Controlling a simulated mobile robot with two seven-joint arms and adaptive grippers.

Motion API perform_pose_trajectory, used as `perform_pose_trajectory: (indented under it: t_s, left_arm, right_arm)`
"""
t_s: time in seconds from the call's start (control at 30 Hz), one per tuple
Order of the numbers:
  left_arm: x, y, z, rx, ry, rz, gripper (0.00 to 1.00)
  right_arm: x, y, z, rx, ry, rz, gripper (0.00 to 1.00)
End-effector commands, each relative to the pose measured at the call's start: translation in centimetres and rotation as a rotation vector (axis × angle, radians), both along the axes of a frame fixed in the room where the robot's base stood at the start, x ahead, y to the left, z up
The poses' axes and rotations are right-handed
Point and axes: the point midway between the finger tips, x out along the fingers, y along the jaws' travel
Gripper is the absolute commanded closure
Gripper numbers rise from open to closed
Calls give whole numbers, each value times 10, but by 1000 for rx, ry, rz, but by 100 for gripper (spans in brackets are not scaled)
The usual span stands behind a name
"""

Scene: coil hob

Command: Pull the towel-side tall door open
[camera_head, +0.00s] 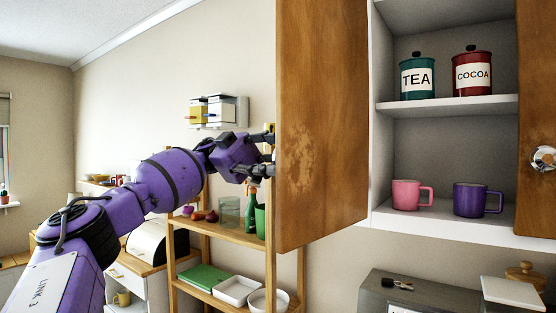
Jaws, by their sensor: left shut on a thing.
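A tall wooden door (325,120) of the wall cabinet stands swung well out, its inner face toward me. My left gripper (268,153) is at the door's left, free edge, on its outer side. It is shut on the door's knob, which the door and fingers hide from view. A second wooden door (537,120) at the right edge has a round metal knob (543,158). No towel is in view, so I cannot tell from it which side is meant. My right gripper is not in view.
The cabinet's shelves (450,106) hold a teal TEA tin (417,79), a red COCOA tin (472,75), a pink mug (407,195) and a purple mug (472,200). A wooden rack (220,238) stands behind my left arm. A grey appliance (420,295) is below the cabinet.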

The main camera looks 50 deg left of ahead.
Motion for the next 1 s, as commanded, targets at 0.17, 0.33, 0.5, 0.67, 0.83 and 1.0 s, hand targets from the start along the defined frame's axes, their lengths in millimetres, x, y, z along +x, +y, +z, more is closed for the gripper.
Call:
perform_pose_trajectory:
  t_s: [0.17,0.33,0.5,0.67,0.83,1.0]
  left_arm:
    - [1,0,-9,9,17,-6,47]
    - [1,0,-5,7,11,-4,47]
    - [0,0,-2,6,6,-3,47]
    - [0,0,6,4,0,-3,47]
    - [0,0,20,4,0,-3,47]
    - [0,0,36,0,-2,-4,47]
  right_arm:
    - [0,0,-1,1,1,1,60]
    - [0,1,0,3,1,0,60]
    - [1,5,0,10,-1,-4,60]
    - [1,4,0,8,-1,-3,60]
    - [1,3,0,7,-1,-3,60]
    - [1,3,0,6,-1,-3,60]
